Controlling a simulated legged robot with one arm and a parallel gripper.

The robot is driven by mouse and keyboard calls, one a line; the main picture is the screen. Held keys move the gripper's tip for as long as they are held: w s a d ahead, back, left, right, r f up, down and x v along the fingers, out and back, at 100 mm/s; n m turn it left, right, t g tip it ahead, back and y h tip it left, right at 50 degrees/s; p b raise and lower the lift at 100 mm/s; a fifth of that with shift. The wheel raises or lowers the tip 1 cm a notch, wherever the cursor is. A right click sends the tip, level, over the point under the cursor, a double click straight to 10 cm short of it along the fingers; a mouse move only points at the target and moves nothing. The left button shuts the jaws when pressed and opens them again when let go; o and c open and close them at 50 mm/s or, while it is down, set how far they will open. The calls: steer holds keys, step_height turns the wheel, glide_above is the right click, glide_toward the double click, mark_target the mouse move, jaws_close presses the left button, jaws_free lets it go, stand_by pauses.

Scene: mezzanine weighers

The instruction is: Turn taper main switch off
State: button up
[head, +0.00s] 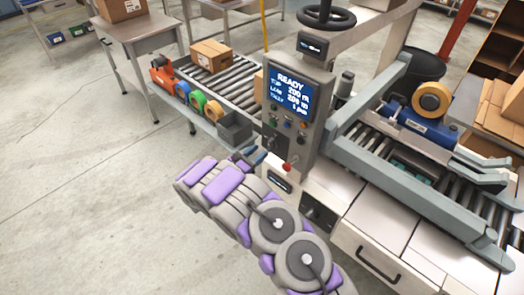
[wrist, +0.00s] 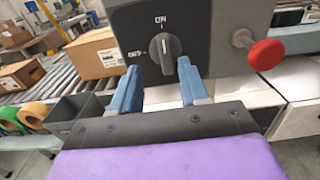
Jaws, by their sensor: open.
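My gripper (wrist: 158,64) is open, with one blue finger below left of the knob and the other below right. The gap between the fingers is empty, and I cannot tell whether either touches the knob. In the head view my gripper (head: 254,156) is beside the lower part of the control box (head: 304,75), whose screen reads READY.
A roller conveyor (head: 236,78) with a cardboard box (head: 211,55) runs behind. A grey bin (head: 235,129) stands near my gripper. The taping machine (head: 415,125) is at right; open floor lies left.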

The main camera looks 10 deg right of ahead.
mark_target(269, 147)
steer(key=d, duration=0.1)
steer(key=w+d, duration=0.1)
steer(key=d, duration=0.1)
steer(key=w+d, duration=0.1)
steer(key=d, duration=0.1)
steer(key=shift+a, duration=1.05)
steer(key=shift+c, duration=0.3)
steer(key=shift+d, duration=0.85)
steer(key=c, duration=0.6)
steer(key=shift+c, duration=0.8)
steer(key=shift+a, duration=0.2)
jaws_close()
